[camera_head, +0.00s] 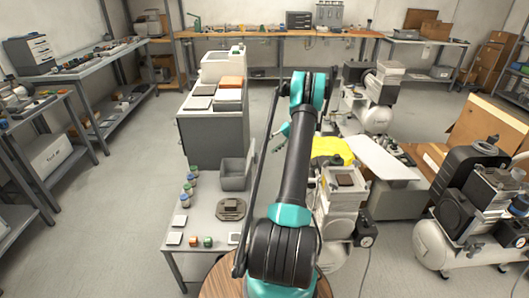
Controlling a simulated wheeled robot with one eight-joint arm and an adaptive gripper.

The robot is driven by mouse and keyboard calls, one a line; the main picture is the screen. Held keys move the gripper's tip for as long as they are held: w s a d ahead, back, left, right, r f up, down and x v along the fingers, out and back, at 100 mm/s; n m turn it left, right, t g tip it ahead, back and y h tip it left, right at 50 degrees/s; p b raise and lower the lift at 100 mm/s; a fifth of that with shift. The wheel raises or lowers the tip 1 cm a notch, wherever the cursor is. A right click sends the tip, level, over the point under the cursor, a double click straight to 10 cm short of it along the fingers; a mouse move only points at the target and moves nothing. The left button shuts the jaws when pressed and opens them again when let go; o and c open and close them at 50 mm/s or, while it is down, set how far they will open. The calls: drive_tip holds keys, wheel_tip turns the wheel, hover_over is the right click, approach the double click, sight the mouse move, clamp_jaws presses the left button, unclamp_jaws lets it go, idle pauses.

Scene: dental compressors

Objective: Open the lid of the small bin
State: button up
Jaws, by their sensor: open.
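A small grey bin (233,182) stands on the light worktable, left of my arm. A darker hollow shows at its top, and a grey panel rises at its right back. I cannot tell whether this panel is its lid. My gripper (274,147) is small in the view, up and to the right of the bin and apart from it. It is open, and I see nothing between its fingers. My teal and black arm covers the area to the right of the bin.
The worktable (208,222) also holds several small jars (188,189), a brown round-based object (231,208) and small blocks near its front. A grey cabinet (213,133) stands behind. Compressors (465,225) crowd the right. The floor on the left is clear.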

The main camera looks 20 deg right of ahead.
drive_tip(key=shift+s+d+r, duration=0.15)
drive_tip(key=shift+d+r, duration=0.25)
drive_tip(key=shift+r, duration=0.05)
drive_tip(key=c, duration=0.5)
drive_tip(key=m, duration=0.3)
drive_tip(key=shift+s+d+m+h, duration=0.15)
drive_tip(key=shift+d+m+h, duration=0.1)
drive_tip(key=shift+m+h, duration=0.05)
drive_tip(key=c, duration=0.5)
drive_tip(key=shift+s+d+r+m, duration=0.1)
drive_tip(key=shift+d+r+m, duration=0.05)
drive_tip(key=shift+m, duration=0.95)
clamp_jaws()
drive_tip(key=w+a+f+m+g+h, duration=0.1)
drive_tip(key=a+f+m, duration=0.4)
drive_tip(key=m, duration=0.7)
drive_tip(key=shift+w+a+f+h, duration=0.4)
drive_tip(key=shift+w+f+h, duration=0.2)
drive_tip(key=shift+f+h, duration=0.3)
